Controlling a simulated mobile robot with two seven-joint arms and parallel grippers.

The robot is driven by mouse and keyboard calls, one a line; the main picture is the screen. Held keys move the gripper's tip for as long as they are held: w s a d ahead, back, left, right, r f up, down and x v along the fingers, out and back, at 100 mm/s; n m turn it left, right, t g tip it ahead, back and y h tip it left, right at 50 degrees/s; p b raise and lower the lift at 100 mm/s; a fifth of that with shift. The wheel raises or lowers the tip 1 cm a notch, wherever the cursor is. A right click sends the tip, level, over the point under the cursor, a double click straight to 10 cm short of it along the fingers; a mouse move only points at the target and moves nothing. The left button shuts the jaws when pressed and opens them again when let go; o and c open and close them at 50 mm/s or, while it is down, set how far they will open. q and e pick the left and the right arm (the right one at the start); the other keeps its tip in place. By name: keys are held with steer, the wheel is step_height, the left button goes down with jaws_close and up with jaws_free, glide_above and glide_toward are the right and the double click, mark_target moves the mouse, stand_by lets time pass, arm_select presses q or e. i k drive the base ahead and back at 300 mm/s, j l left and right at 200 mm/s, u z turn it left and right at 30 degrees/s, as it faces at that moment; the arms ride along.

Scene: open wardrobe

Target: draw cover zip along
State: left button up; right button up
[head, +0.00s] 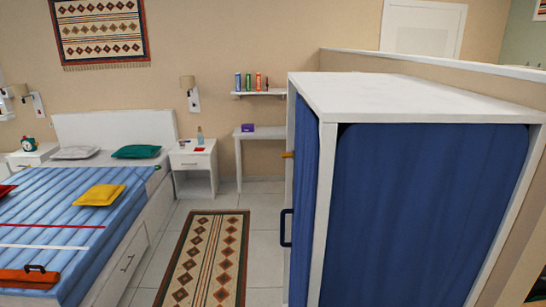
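The wardrobe (400,97) stands at the right with a white frame and white top. A blue cloth cover (420,210) fills its near side, and a narrow blue cover panel (304,190) shows on its left side. A dark blue loop handle (286,228) sticks out from the left side, low down. A small orange tab (288,154) sticks out above it; I cannot tell whether it is the zip pull. No zip line is clear. Neither of my grippers is in view.
A bed (60,220) with a yellow cushion (100,195) is at the left. A patterned rug (207,258) lies on the tiled floor between bed and wardrobe. A white nightstand (194,168) and a small desk (262,134) stand at the back wall. A partition adjoins the wardrobe's right.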

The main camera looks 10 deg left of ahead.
mark_target(283, 155)
steer(key=k+j+z, duration=0.1)
steer(key=j, duration=0.35)
steer(key=k+j+z, duration=0.15)
steer(key=j, duration=0.3)
steer(key=i+j, duration=0.15)
steer(key=j, duration=0.2)
steer(key=i+j, duration=0.2)
steer(key=i+j+z, duration=0.1)
steer(key=j, duration=0.35)
steer(key=i+j, duration=0.2)
steer(key=j, duration=0.15)
steer(key=i+j, duration=0.15)
steer(key=j, duration=0.2)
steer(key=i+j, duration=0.15)
steer(key=j, duration=0.2)
steer(key=z, duration=0.05)
